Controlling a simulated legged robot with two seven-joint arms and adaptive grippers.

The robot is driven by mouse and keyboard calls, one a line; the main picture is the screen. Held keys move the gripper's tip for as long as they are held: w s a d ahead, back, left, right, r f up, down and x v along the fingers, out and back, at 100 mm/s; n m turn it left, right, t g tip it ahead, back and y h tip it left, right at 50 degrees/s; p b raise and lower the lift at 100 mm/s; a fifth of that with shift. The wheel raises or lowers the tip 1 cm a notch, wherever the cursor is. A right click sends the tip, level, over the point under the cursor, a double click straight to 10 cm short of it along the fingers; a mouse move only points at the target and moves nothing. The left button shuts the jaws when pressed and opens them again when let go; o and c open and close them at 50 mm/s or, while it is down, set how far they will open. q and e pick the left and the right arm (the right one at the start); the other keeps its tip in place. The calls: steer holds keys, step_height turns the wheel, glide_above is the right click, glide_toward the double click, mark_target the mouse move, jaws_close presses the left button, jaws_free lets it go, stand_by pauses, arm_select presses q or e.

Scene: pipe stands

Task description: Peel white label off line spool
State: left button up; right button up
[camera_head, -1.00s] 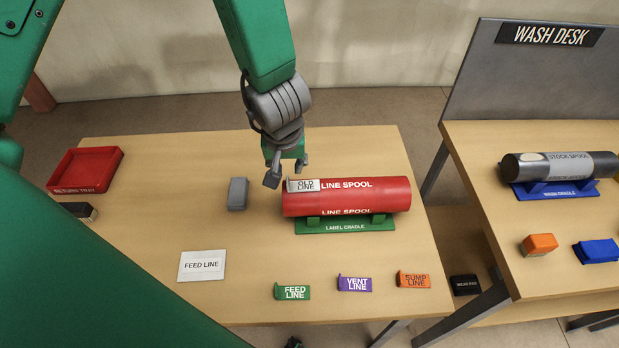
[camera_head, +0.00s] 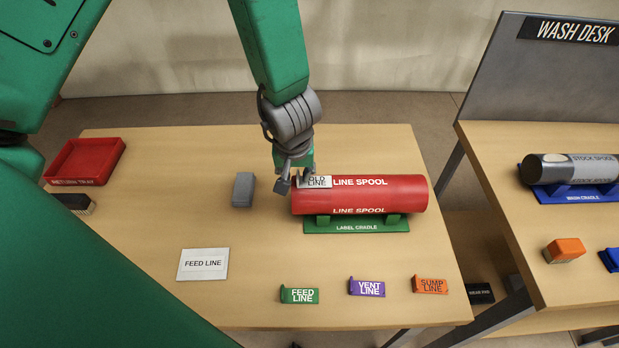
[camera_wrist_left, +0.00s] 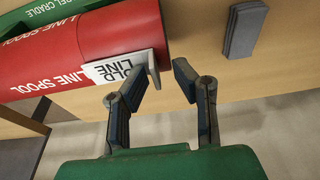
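The red line spool (camera_head: 385,196) lies on the green label cradle (camera_head: 357,227). A white label (camera_head: 318,183) reading "OLD LINE" sits on the top of its left end. In the left wrist view the label (camera_wrist_left: 112,70) has a raised edge or tab (camera_wrist_left: 152,67) at the spool's end. My left gripper (camera_head: 295,181) is at this end, from behind and above. In the left wrist view its fingers (camera_wrist_left: 160,85) are apart, with the raised tab near the gap; I cannot tell whether they touch it. My right gripper is not in view.
A grey block (camera_head: 243,189) lies left of the spool. A red return tray (camera_head: 88,160) and a dark brush (camera_head: 75,204) are at the far left. A feed line card (camera_head: 203,264) and green (camera_head: 299,295), purple (camera_head: 367,287) and orange (camera_head: 430,285) tags lie in front. The wash desk (camera_head: 500,180) stands right.

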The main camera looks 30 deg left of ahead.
arm_select(q)
steer(key=shift+a+f, duration=0.1)
steer(key=shift+a, duration=0.25)
jaws_close()
steer(key=shift+d, duration=0.7)
steer(key=shift+d+r, duration=0.25)
steer(key=shift+d, duration=0.1)
steer(key=shift+s+a+r+p, duration=0.15)
steer(key=shift+a+p, duration=0.1)
steer(key=shift+a, duration=0.2)
steer(key=shift+w+a+r+p, duration=0.1)
steer(key=shift+a+r+p, duration=0.1)
steer(key=shift+a, duration=0.25)
steer(key=shift+s+d+r+p, duration=0.1)
steer(key=shift+d+r+p, duration=0.4)
steer(key=shift+r, duration=0.05)
steer(key=shift+a+r+p, duration=0.3)
steer(key=shift+a+p, duration=0.15)
steer(key=shift+a, duration=0.15)
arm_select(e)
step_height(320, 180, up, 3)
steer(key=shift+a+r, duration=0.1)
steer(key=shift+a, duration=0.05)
arm_select(q)
steer(key=shift+s+d+r, duration=0.1)
steer(key=shift+r, duration=0.05)
